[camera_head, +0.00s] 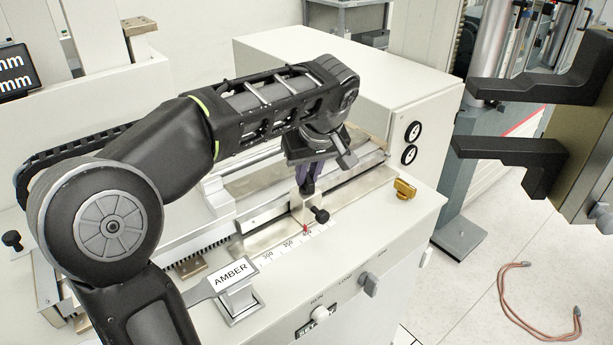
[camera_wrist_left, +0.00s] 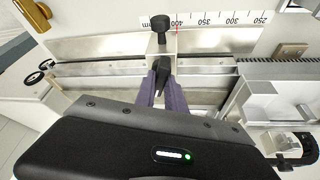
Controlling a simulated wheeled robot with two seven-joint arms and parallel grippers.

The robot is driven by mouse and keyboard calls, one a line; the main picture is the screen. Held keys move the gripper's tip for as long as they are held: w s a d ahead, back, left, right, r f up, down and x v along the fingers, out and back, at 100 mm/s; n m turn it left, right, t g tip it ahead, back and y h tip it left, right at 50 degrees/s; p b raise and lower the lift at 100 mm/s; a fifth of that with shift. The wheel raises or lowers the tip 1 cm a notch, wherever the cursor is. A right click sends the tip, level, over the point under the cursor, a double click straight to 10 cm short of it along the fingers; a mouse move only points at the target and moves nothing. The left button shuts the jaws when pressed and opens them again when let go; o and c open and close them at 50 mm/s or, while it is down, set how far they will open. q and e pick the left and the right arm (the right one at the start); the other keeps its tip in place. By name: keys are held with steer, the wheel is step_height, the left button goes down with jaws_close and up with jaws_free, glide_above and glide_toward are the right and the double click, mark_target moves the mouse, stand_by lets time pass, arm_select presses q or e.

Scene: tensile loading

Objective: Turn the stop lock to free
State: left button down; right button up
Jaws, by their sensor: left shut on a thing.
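My left gripper (camera_head: 305,178) reaches down over the machine's rail. Its purple fingers are shut on a small black lever (camera_wrist_left: 161,73), which I take to be the stop lock. The lever stands on a pale metal stop block (camera_wrist_left: 162,46) on the slide. A black knob (camera_head: 320,215) sticks out from the front of this block and also shows in the wrist view (camera_wrist_left: 161,23). A red pointer (camera_head: 305,228) sits by the scale, near the 400 mark. My right gripper is not seen.
An AMBER plate (camera_head: 231,276) stands at the machine's front, with knobs (camera_head: 369,284) beside it. A brass piece (camera_head: 404,189) lies on the top to the right. Two black bracket arms (camera_head: 512,153) jut in at right. A copper-coloured cable (camera_head: 541,326) lies on the floor.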

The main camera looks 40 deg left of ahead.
arm_select(q)
steer(key=n+g+p, duration=0.1)
steer(key=n, duration=0.2)
steer(key=shift+w+n, duration=0.1)
steer(key=shift+n, duration=0.2)
stand_by(0.4)
steer(key=c, duration=1.4)
jaws_free()
steer(key=shift+d+r+y, duration=0.1)
steer(key=shift+y, duration=0.2)
steer(key=w+p+v, duration=0.1)
steer(key=p+v, duration=0.6)
steer(key=p, duration=0.1)
steer(key=shift+s+r, duration=0.3)
steer(key=shift+s, duration=0.15)
